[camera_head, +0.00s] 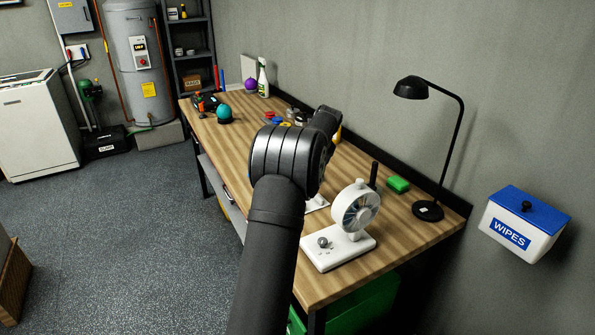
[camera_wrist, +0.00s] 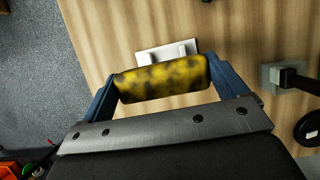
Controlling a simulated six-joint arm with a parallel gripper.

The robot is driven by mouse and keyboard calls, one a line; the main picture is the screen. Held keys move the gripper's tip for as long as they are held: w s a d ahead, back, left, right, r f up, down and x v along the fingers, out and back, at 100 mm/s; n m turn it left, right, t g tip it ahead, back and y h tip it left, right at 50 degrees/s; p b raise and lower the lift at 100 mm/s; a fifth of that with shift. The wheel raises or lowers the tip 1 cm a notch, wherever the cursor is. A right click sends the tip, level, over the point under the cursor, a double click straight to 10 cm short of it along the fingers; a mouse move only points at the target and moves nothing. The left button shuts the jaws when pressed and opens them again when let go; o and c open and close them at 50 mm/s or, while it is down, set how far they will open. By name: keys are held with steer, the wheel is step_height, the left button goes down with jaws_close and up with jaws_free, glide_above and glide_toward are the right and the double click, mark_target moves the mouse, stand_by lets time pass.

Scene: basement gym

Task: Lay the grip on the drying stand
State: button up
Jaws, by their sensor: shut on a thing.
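The grip (camera_wrist: 160,82) is a yellow cylinder with dark blotches. My gripper (camera_wrist: 163,76) is shut on it, with one blue finger at each end, in the wrist view. The drying stand (camera_wrist: 152,56) is a small white piece with two short uprights on the wooden table. It shows just beyond the grip, which overlaps its near edge in the picture. I cannot tell the height of the grip above it. In the head view my arm hides the gripper and the grip; a white edge (camera_head: 317,204) beside the arm may be part of the stand.
A white fan (camera_head: 355,207) stands at the table's near end. A black lamp (camera_head: 428,210) and a green block (camera_head: 398,184) are to its right. A grey block with a dark post (camera_wrist: 283,77) is right of the stand. Several small items lie at the table's far end.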

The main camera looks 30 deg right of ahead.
stand_by(0.4)
steer(key=shift+f, duration=3.45)
steer(key=shift+f, duration=0.2)
steer(key=shift+f, duration=1.25)
steer(key=o, duration=0.5)
steer(key=shift+f, duration=0.1)
steer(key=shift+o, duration=1.1)
steer(key=v, duration=1.7)
steer(key=shift+r, duration=0.25)
steer(key=shift+s, duration=0.1)
